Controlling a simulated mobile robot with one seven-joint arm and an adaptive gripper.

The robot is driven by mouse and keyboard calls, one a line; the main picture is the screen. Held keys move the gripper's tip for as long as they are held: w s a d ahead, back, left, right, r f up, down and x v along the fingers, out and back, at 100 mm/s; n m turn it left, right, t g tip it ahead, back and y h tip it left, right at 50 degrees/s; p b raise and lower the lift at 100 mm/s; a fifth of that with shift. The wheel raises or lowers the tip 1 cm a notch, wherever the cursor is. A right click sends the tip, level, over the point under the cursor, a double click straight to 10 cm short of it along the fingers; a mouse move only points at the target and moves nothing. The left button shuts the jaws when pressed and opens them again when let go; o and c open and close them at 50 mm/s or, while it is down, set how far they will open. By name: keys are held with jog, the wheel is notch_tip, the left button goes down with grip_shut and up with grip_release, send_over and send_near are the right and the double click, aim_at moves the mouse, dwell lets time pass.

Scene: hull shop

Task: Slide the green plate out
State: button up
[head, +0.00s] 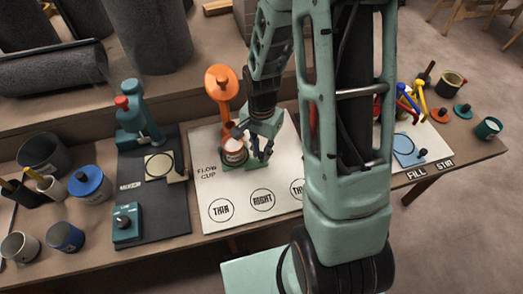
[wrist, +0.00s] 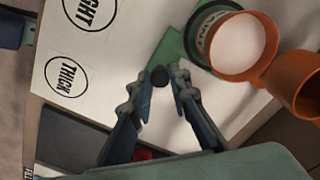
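The green plate (wrist: 172,46) lies on the white flow cup board, with a black knob (wrist: 160,76) at its near end. A small can (wrist: 203,32) stands at the plate's other end, under the orange stand's cup (wrist: 238,44), which looks filled with something pale. My gripper (wrist: 158,82) is open, with one finger on each side of the knob and a visible gap on both sides. In the head view my gripper (head: 262,151) is low over the board, right of the orange stand (head: 222,90), and hides much of the plate.
The board (head: 224,190) has printed circles along its front, including THIN and RIGHT. A dark mat (head: 150,222) with a teal device lies to the left. The board's front is clear.

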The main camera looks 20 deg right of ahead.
grip_shut()
jog(key=d+p, duration=0.1)
jog(key=d, duration=1.2)
jog(key=o, duration=0.8)
grip_release()
jog(key=shift+d, duration=0.1)
jog(key=shift+r, duration=0.2)
notch_tip(320, 180, up, 12)
jog(key=shift+f, duration=0.15)
